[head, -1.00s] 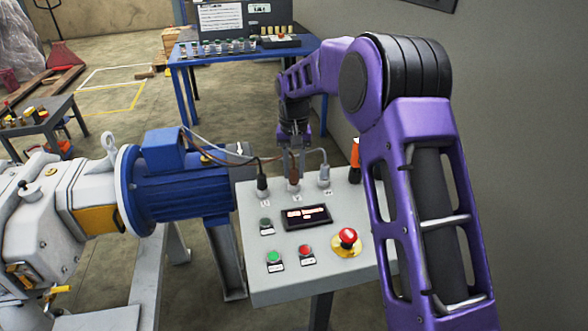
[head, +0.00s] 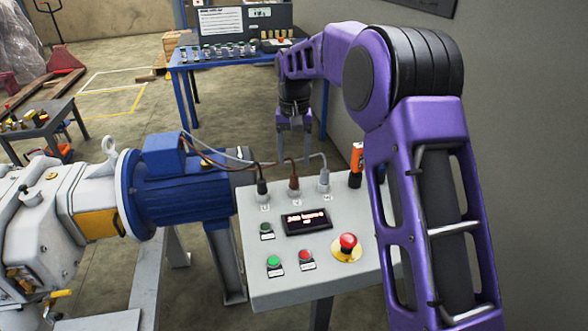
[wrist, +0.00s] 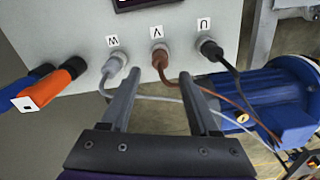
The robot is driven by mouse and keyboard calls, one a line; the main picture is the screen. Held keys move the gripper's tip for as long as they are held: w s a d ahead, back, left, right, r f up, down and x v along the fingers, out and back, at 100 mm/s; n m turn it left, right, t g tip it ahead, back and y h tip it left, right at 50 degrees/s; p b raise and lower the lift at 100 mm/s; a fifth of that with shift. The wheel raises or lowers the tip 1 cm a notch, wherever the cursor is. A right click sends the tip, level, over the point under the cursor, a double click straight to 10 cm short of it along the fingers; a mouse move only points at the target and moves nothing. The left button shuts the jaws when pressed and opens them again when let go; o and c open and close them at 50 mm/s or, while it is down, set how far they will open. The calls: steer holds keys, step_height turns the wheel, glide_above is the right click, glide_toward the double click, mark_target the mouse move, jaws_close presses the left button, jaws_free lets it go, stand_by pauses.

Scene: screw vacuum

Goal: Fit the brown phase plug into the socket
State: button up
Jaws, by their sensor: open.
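The brown phase plug (head: 293,184) stands upright at the middle socket, labelled V, at the top of the grey control panel (head: 255,287). It also shows in the wrist view (wrist: 160,58), with its brown cable running down past my right finger. Its lower end meets the panel; the socket's inside is hidden. My gripper (head: 294,150) is open and empty behind the panel's top edge. In the wrist view its fingertips (wrist: 158,76) are apart on either side of the plug's line, short of its body.
A black plug (head: 262,186) stands at U and a grey plug (head: 324,180) at W, with cables arching to the blue motor (head: 180,190). An orange-and-dark handled tool (head: 356,163) stands at the panel's right edge. A blue bench (head: 225,62) is behind.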

mark_target(295, 174)
step_height(295, 174, up, 6)
steer(key=shift+r+p, duration=0.2)
steer(key=shift+p, duration=0.1)
